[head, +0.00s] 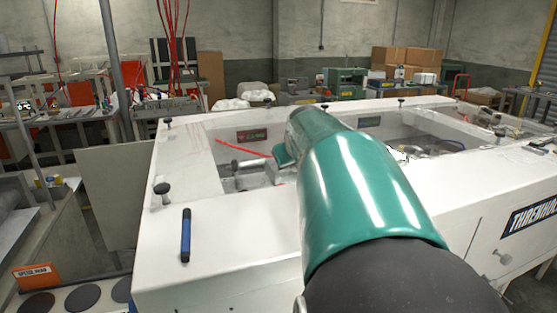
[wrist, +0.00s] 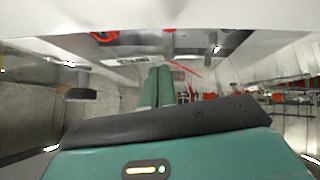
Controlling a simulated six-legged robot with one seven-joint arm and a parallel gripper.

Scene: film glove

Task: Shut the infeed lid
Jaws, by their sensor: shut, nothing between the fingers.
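The white machine (head: 205,240) fills the middle of the head view, with open wells in its top. I cannot tell for certain which part is the infeed lid. A flat pale panel (head: 108,192) stands at the machine's left side and may be it. My green arm reaches over the machine and hides part of the wells. My gripper shows in the wrist view (wrist: 155,88), its two green fingers together and empty. In the head view only a small green part shows past the arm, over the wells. Contact with the machine cannot be made out.
A blue marker (head: 186,235) lies on the machine's near left top. Black knobs (head: 162,192) stand along the rim. A red cable (head: 240,148) runs over the left well. A grey post (head: 113,70) rises at the left, and an orange sign (head: 36,276) stands lower left.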

